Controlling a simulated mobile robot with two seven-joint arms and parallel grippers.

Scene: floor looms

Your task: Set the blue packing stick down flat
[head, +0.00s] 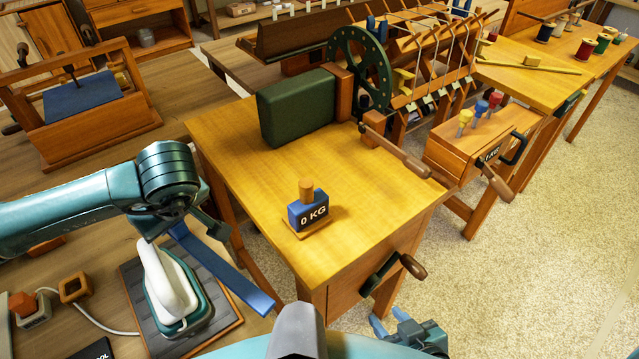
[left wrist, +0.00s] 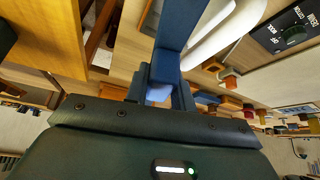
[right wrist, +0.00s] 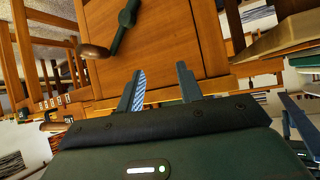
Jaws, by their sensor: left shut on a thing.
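The blue packing stick (head: 225,265) is a long flat blue bar. My left gripper (head: 175,226) is shut on one end of it, and the stick slants down to the right, held above the lower bench and over the gap before the yellow table. In the left wrist view the stick (left wrist: 178,30) runs up and away from between the fingers of my left gripper (left wrist: 160,95). My right gripper (head: 390,322) is low at the bottom of the head view, beside the yellow table's front. In the right wrist view my right gripper (right wrist: 160,75) has its fingers apart with nothing between them.
A white and green iron (head: 170,285) stands on a dark pad (head: 135,290) just under the stick. The yellow table (head: 230,130) carries a blue 0 KG weight (head: 308,210) and a green block (head: 295,108). A crank handle (head: 412,267) sticks out of its front.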

